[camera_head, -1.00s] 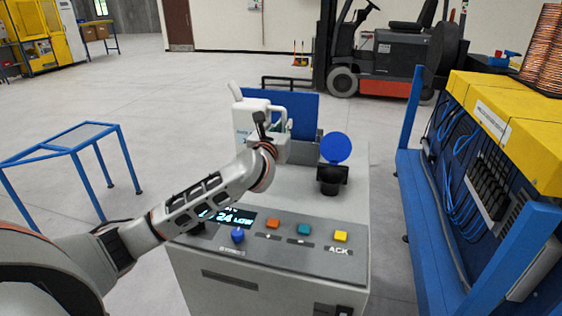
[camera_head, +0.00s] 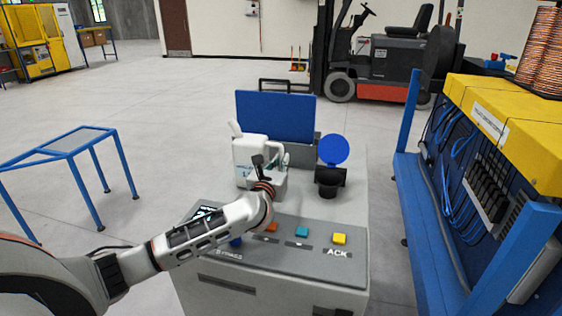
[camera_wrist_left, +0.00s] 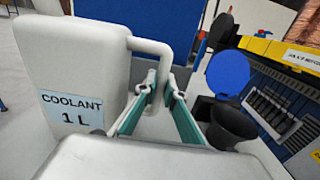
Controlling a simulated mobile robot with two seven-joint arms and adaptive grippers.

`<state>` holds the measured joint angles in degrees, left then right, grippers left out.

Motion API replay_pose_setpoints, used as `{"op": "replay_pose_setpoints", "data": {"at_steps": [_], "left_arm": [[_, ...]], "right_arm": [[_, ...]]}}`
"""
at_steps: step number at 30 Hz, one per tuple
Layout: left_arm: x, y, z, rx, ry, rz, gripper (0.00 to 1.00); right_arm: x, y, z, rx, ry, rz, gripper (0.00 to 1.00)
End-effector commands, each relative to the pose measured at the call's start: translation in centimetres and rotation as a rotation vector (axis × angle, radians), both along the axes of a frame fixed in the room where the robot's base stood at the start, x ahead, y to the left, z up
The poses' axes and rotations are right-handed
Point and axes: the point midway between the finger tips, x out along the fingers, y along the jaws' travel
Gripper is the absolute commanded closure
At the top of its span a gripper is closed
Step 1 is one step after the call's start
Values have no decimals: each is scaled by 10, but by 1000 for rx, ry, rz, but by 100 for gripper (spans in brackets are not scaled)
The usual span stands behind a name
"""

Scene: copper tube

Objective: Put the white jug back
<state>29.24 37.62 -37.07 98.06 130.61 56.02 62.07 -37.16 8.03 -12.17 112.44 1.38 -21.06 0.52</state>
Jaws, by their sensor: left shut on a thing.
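The white jug (camera_head: 246,152) is upright over the top of the grey machine, left of the open black filler neck. Its label reads COOLANT 1 L in the left wrist view (camera_wrist_left: 73,108). My left gripper (camera_wrist_left: 160,88) is shut on the jug's handle (camera_wrist_left: 150,48), with the teal-lined fingers on either side of it. In the head view my left gripper (camera_head: 270,168) is partly hidden by my wrist. Whether the jug's base touches the machine top, I cannot tell. My right gripper is not in view.
The black filler neck (camera_head: 328,180) has its round blue lid (camera_head: 334,150) raised. A blue panel (camera_head: 277,117) stands behind the jug. Buttons, including a yellow one (camera_head: 339,239), line the front of the machine. A blue-framed rack (camera_head: 425,215) stands to the right.

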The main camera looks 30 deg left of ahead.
Motion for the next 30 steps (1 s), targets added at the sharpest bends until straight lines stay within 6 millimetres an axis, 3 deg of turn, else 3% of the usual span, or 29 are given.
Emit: {"op": "replay_pose_setpoints", "data": {"at_steps": [6, 7, 9, 21, 26, 30], "left_arm": [[0, 0, -2, 2, -3, 0, 100], [0, 0, -3, 0, 0, 0, 88], [0, 0, -3, 0, 0, 0, 74], [0, 0, 3, 0, -1, 1, 74], [-20, -4, -1, 1, 1, -1, 74], [-48, -11, -1, 0, 2, -2, 74]], "right_arm": [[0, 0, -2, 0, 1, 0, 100], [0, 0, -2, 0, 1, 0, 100], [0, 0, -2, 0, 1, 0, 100], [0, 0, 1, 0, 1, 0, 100], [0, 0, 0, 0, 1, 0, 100], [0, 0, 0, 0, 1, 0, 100]]}}
